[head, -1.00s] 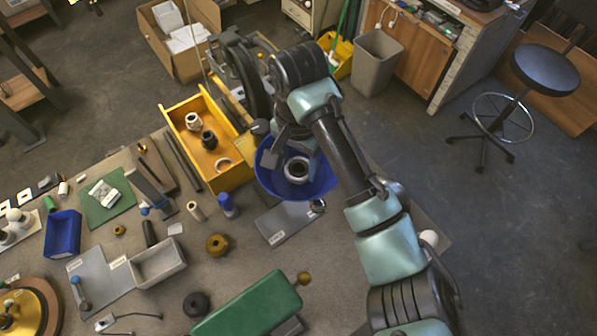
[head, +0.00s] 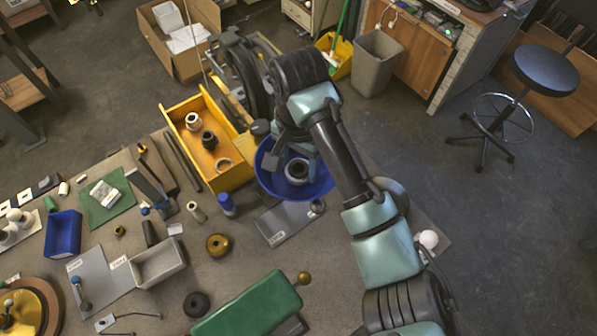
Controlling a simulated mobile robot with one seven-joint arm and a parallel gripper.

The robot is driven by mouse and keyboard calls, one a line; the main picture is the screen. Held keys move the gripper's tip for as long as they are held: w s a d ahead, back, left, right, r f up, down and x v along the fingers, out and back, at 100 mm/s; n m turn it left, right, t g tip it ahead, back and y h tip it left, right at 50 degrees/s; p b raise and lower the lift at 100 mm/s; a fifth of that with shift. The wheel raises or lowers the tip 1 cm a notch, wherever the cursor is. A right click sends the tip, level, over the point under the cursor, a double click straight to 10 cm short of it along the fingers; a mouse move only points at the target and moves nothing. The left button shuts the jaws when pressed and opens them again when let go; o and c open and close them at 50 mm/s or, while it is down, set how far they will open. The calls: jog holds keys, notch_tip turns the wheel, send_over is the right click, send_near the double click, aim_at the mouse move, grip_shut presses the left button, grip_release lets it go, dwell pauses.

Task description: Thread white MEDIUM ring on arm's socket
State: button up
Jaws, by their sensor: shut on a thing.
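My gripper (head: 291,142) points down over the blue bowl (head: 268,182), partly hidden by my own wrist. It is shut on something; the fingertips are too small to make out. I cannot identify the arm's socket.
A grey plate (head: 285,224) with a small dark round part (head: 317,206) lies before the bowl. A blue-capped part (head: 227,204) and a brass ring (head: 217,244) stand left of it. A green block (head: 250,308) is at the front. A white ball (head: 428,239) lies near my arm.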

jog(key=o, duration=0.6)
jog(key=shift+f, duration=0.1)
grip_shut()
jog(key=shift+s+f, duration=0.25)
jog(key=shift+r+p, duration=0.1)
jog(key=shift+p, duration=0.45)
jog(key=shift+a+m, duration=0.1)
jog(key=shift+m, duration=0.3)
jog(key=shift+m+p, duration=1.8)
jog(key=shift+p, duration=0.15)
jog(key=shift+m+p, duration=0.4)
jog(key=shift+m, duration=0.7)
